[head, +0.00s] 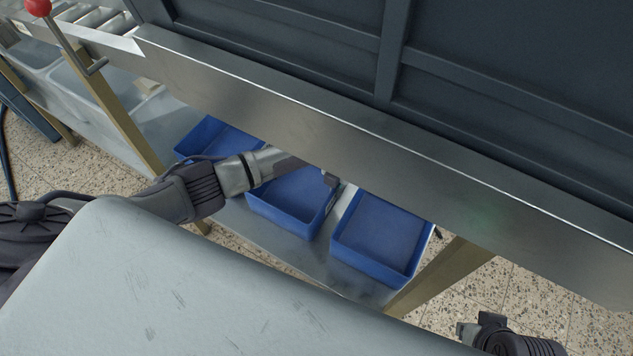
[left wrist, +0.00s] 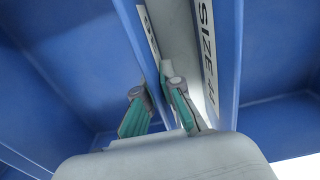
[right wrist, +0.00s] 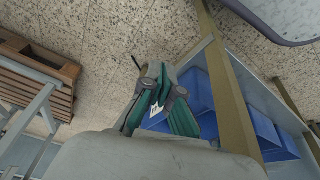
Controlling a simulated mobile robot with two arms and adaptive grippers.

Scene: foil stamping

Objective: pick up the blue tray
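Three blue trays stand side by side on a low metal shelf in the head view: a left tray (head: 213,133), a middle tray (head: 283,203) and a right tray (head: 375,238). My left gripper (head: 330,180) is at the middle tray's right wall, partly hidden under the table edge. In the left wrist view, its fingers (left wrist: 157,88) stand on either side of a blue tray wall (left wrist: 141,45), the right finger in the narrow gap between two trays. Contact is unclear.
A steel table edge (head: 300,108) overhangs the shelf (head: 260,232) and leaves limited room above the trays. A tan leg (head: 437,278) stands right of the right tray. Speckled floor lies around. A wooden pallet (right wrist: 35,75) shows in the right wrist view.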

